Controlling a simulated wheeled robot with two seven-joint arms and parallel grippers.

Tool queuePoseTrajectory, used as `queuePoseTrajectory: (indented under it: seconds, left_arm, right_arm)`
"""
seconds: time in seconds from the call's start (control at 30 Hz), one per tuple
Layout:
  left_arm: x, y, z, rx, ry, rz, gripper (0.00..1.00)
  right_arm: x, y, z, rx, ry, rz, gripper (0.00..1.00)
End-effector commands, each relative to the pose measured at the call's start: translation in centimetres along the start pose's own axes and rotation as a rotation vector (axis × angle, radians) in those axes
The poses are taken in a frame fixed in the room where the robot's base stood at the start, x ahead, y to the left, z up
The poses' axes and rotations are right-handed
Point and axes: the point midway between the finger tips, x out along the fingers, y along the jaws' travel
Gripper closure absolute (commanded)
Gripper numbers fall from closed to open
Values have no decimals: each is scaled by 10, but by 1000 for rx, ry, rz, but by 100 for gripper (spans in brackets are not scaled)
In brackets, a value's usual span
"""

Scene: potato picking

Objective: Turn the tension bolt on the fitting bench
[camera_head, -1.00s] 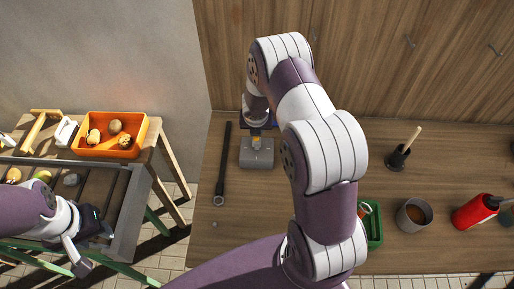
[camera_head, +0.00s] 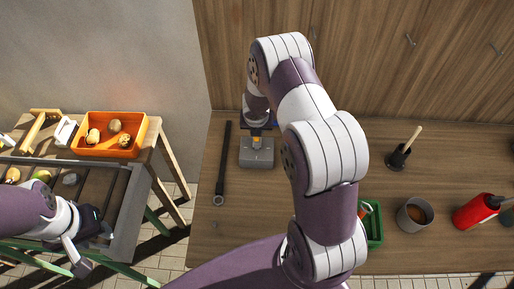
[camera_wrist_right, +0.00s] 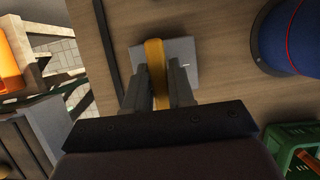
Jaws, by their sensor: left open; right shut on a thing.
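The tension bolt's grey block (camera_head: 256,158) sits on the wooden fitting bench (camera_head: 300,190), with a yellow part (camera_head: 257,139) on top. In the right wrist view, the yellow part (camera_wrist_right: 155,66) stands between the two fingers of my right gripper (camera_wrist_right: 158,90), which is shut on it. The grey block (camera_wrist_right: 181,52) shows behind the fingers. My left gripper (camera_head: 88,246) is open and empty, low at the left near the slatted table.
A long dark wrench (camera_head: 222,165) lies left of the block. An orange crate (camera_head: 110,120) with several potatoes stands at the left.

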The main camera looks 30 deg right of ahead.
Motion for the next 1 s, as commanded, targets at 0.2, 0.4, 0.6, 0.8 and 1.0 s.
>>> queuePoseTrajectory:
  seconds: [0.2,0.4,0.6,0.8,1.0]
  left_arm:
    - [7,0,1,0,0,0,53]
    - [12,0,1,0,0,0,53]
    - [16,0,2,0,0,0,53]
    - [21,0,2,0,0,0,53]
    - [18,0,2,0,0,0,53]
  right_arm:
    - [7,0,-2,0,0,0,100]
    - [11,0,-4,0,0,0,100]
    - [16,0,-6,0,0,0,100]
    - [20,0,-8,0,0,0,100]
    - [19,1,-8,69,0,-29,100]
